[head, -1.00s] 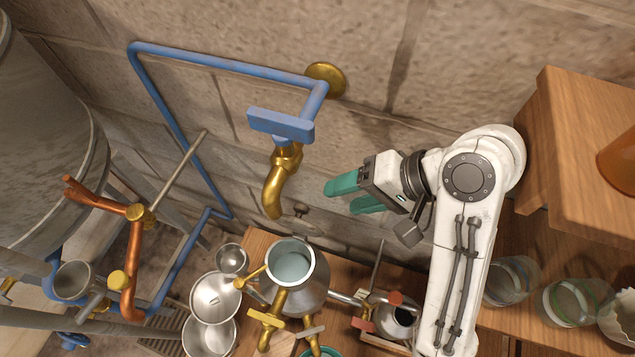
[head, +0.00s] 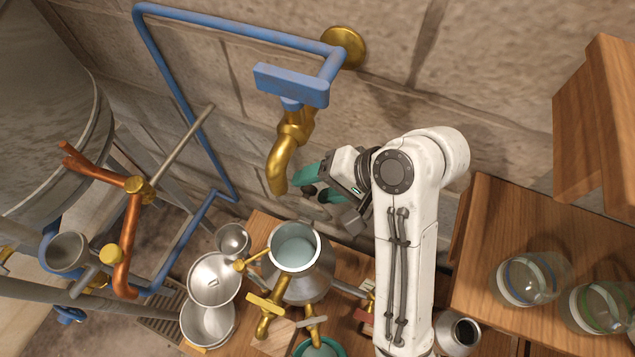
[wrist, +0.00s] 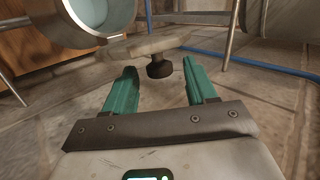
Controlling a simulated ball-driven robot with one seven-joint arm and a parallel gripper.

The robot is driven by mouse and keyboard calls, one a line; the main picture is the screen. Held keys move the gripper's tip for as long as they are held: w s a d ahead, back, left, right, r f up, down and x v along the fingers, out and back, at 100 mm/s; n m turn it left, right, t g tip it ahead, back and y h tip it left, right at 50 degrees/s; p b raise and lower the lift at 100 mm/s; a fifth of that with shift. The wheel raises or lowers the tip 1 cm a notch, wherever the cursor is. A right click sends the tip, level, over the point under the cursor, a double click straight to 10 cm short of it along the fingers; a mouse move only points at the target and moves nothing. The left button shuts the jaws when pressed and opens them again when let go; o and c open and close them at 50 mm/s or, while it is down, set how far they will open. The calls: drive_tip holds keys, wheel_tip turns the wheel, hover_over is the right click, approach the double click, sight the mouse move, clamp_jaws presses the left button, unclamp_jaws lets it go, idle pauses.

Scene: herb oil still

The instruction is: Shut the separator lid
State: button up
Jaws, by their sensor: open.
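The separator is a rounded grey metal vessel (head: 305,282) with brass taps. Its round mouth is open, with pale liquid inside. In the wrist view its mouth (wrist: 98,14) is at the upper left. The separator lid (wrist: 150,43) stands swung open beside the mouth, seen nearly edge-on, with a dark knob (wrist: 158,69) facing my gripper. In the head view the lid is mostly hidden or too small to make out. My gripper (head: 303,182) is open and empty behind the vessel. In the wrist view the knob lies between the green fingertips (wrist: 160,75), apparently apart from them.
A brass spout (head: 283,165) with a blue handle hangs close to the left of my gripper. The stone wall is behind. Metal bowls (head: 214,277) stand left of the vessel. A wooden shelf (head: 510,235) with glass jars is at the right.

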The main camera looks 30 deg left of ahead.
drive_tip(key=shift+a+f, duration=0.1)
drive_tip(key=shift+f, duration=0.05)
clamp_jaws()
idle(0.5)
